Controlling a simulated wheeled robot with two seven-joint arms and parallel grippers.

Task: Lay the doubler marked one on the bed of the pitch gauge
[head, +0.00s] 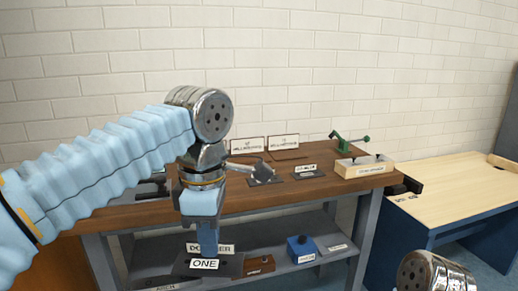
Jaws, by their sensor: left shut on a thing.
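My left gripper (207,240) points straight down in front of the workbench and is shut on a dark flat plate, the doubler marked ONE (228,267). A white label reading ONE shows at the plate's near side. The plate is held in front of the lower shelf, and the gripper hides part of a sign behind it. I cannot tell for sure which thing is the pitch gauge; a grey metal piece (262,172) and a dark plate with a small label (307,174) lie on the bench top. My right gripper is not in view.
The wooden workbench (340,187) also carries two white signs, a green tool (350,143) and a pale tray with black knobs (365,167). Its lower shelf holds a blue box (301,249) and a brown block (260,265). A pale table (460,190) stands at the right.

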